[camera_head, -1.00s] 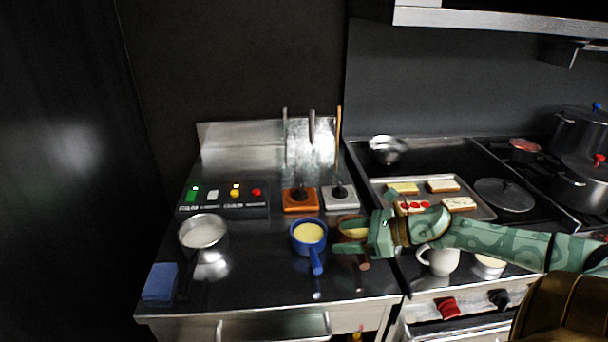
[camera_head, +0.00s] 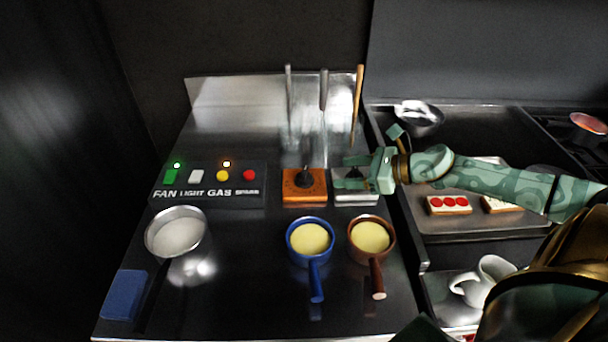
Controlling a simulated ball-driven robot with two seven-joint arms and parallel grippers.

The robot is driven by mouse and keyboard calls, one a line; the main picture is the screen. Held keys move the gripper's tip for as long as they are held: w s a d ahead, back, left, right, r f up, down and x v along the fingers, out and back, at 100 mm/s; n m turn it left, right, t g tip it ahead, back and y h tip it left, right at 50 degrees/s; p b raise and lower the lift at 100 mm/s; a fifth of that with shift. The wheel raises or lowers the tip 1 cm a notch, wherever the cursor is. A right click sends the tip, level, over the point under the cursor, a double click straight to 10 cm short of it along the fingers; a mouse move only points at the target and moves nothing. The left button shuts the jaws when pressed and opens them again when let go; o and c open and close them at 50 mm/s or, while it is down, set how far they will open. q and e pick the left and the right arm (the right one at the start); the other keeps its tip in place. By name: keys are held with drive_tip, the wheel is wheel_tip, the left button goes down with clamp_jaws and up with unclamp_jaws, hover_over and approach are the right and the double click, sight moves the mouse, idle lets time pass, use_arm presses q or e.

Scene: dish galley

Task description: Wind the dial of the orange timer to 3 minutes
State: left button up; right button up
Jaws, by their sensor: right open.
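The orange timer (camera_head: 304,198) is a square orange block with a black dial (camera_head: 304,178) on top, standing toward the back of the steel counter. Its dial markings are too small to read. My right gripper (camera_head: 345,172) is open, pointing left, above the white timer (camera_head: 355,199) just right of the orange one. Its fingers are apart from the orange timer's dial and partly hide the white timer. My left gripper is not in view.
A control panel (camera_head: 208,192) with colored buttons stands left. In front are a blue pan (camera_head: 289,243), a brown pan (camera_head: 352,243), a steel pan (camera_head: 150,236) and a blue sponge (camera_head: 124,294). Upright utensils (camera_head: 324,110) stand behind the timers. A tray (camera_head: 450,226) lies right.

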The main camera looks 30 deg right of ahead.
sight(307, 174)
drive_tip(key=x, duration=1.2)
drive_tip(key=shift+w+a+b, duration=0.1)
drive_tip(key=shift+w+b, duration=0.1)
drive_tip(key=shift+b, duration=0.2)
drive_tip(key=c, duration=1)
